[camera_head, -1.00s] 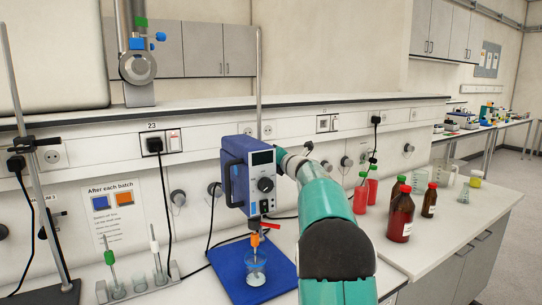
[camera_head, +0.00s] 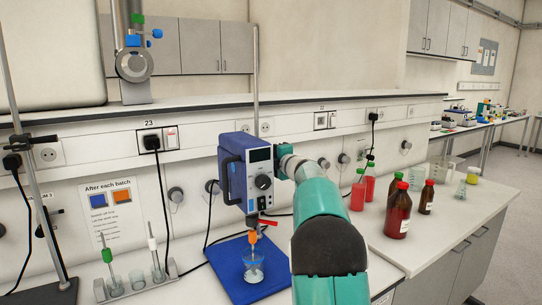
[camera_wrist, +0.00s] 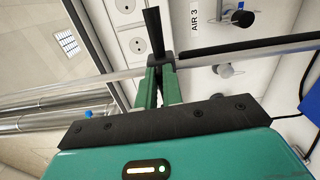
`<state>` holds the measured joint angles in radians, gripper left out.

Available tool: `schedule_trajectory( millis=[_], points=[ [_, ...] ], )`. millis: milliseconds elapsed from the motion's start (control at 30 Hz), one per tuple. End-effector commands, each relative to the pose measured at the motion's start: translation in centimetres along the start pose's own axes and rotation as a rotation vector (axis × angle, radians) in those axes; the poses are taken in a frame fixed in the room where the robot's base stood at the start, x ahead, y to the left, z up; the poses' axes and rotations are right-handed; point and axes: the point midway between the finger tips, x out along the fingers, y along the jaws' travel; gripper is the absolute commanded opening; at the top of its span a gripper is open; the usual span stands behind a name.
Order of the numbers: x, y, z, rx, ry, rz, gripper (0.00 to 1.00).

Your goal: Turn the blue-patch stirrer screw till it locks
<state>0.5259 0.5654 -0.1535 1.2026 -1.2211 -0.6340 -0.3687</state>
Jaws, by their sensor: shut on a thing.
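The blue stirrer (camera_head: 232,182) hangs on an upright metal rod (camera_head: 256,80) over a blue mat, with a black dial on its front. Its shaft with an orange part (camera_head: 253,237) reaches down to a small clear beaker (camera_head: 253,268). My arm reaches to the stirrer's right side, and its end is partly hidden behind the body. In the wrist view my gripper (camera_wrist: 160,78) has its green fingers closed on a black clamp screw (camera_wrist: 153,32) beside the metal rod. The screw's far end and the locking state cannot be made out.
Red bottles (camera_head: 358,192) and brown bottles (camera_head: 398,212) stand on the bench to the right of my arm. A stand with tubes (camera_head: 138,280) is at the front left. A shelf edge (camera_head: 330,101) runs behind the stirrer. Black cables hang along the wall.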

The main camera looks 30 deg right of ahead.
Motion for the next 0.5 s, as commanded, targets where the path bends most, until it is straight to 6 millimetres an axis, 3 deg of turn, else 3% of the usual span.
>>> schedule_trajectory(
  millis=[33,500],
  points=[
    [0.51,-0.7,-1.23,0.019,0.024,-0.008,0.0],
    [0.49,-0.67,-1.24,0.062,0.024,-0.007,0.0]
  ],
)
